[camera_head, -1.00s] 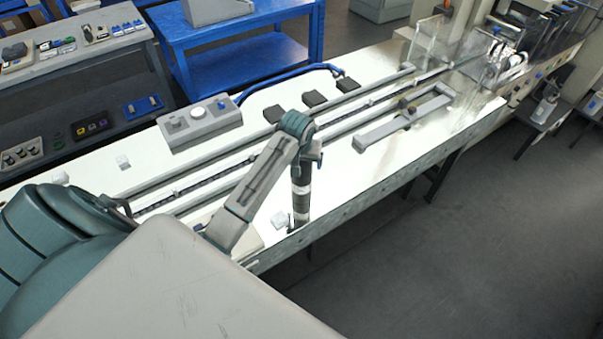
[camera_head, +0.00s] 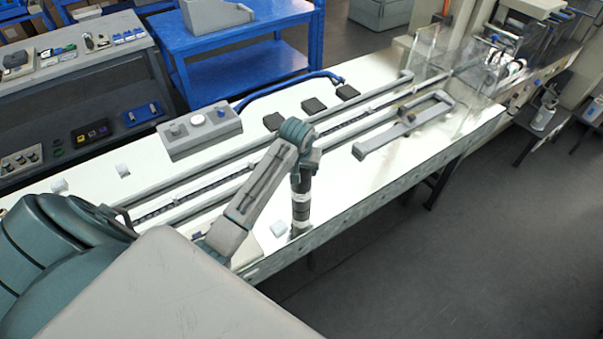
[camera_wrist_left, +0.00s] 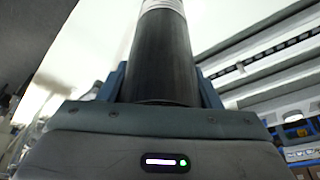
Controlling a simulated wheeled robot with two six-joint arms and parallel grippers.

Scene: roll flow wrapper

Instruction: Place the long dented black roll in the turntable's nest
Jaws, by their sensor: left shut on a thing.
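The black roll (camera_head: 301,213) stands upright near the front edge of the white counter, with a pale band around its middle. My left gripper (camera_head: 304,174) comes down on it from above and is shut around its upper part. In the left wrist view the dark roll (camera_wrist_left: 163,62) sits between the blue fingers, with the pale band beyond them. I see no dent on the sides in view. The roll's lower end is close to the counter top; I cannot tell whether it touches. I cannot make out the turntable's nest. My right gripper is not in view.
A grey bracket (camera_head: 405,123), black pads (camera_head: 314,105) and a control box (camera_head: 198,132) stand further back. Clear panels (camera_head: 440,75) rise at the right.

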